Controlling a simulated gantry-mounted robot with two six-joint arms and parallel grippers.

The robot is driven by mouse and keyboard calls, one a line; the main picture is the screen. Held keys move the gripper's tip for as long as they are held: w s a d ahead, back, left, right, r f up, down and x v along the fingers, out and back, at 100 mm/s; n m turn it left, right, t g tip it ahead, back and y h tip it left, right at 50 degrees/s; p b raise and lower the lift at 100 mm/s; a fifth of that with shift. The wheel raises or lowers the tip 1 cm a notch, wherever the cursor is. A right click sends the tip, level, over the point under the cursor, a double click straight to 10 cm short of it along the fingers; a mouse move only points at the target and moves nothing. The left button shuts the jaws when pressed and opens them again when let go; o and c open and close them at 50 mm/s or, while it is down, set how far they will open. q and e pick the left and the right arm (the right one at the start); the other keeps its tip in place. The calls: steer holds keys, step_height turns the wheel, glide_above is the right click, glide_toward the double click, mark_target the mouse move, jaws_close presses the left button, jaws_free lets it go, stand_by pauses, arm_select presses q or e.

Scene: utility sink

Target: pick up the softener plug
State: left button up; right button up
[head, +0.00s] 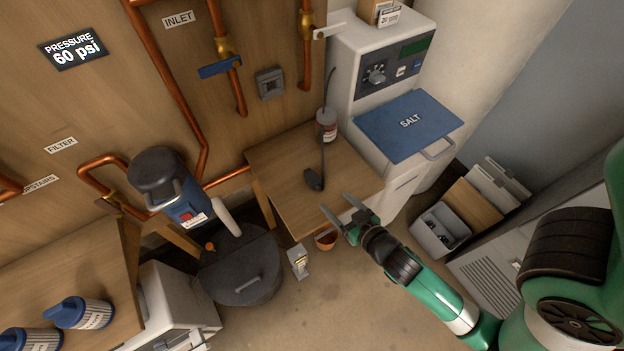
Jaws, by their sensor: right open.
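My right gripper (336,203) comes in from the lower right. Its two fingers are apart with nothing between them. In the picture it is just below and right of the plug, apart from it. My left gripper is not in view.
A small terracotta pot (326,240) shows beneath my right gripper. A black round-lidded tank (240,268) stands left. Copper pipes line the wooden wall. The floor in front is mostly clear.

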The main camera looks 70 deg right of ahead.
mark_target(317, 185)
steer(key=x, duration=0.9)
steer(key=shift+w+d+f+b, duration=0.15)
steer(key=shift+w+f+b, duration=0.05)
steer(key=shift+w+b, duration=0.15)
steer(key=shift+c, duration=0.3)
jaws_close()
